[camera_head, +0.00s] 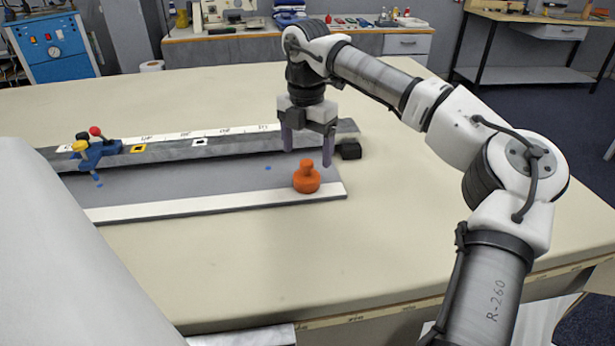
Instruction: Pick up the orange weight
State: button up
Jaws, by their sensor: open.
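The orange weight (306,179) stands upright near the right end of a grey track with a white front edge. It has a round base and a narrower knob on top. My gripper (307,158) points down just above and behind the weight in the picture. Its two fingers are apart, with nothing between them. The left finger ends above the weight's left side, and the right finger reaches down beside the knob in the picture. I cannot tell from this single view whether the right finger is in front of, behind or level with the knob.
A raised grey rail with a white scale (200,137) runs behind the track. A blue clamp (97,152) with red and yellow knobs sits on its left part. A black block (350,149) is at the rail's right end. The cream tabletop (270,260) in front is clear.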

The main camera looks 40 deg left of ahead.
aim_at(307, 161)
jog(key=shift+f+p, duration=0.65)
jog(key=shift+f, duration=2.6)
jog(key=shift+c, duration=0.2)
jog(key=shift+r, duration=0.1)
jog(key=c, duration=1.7)
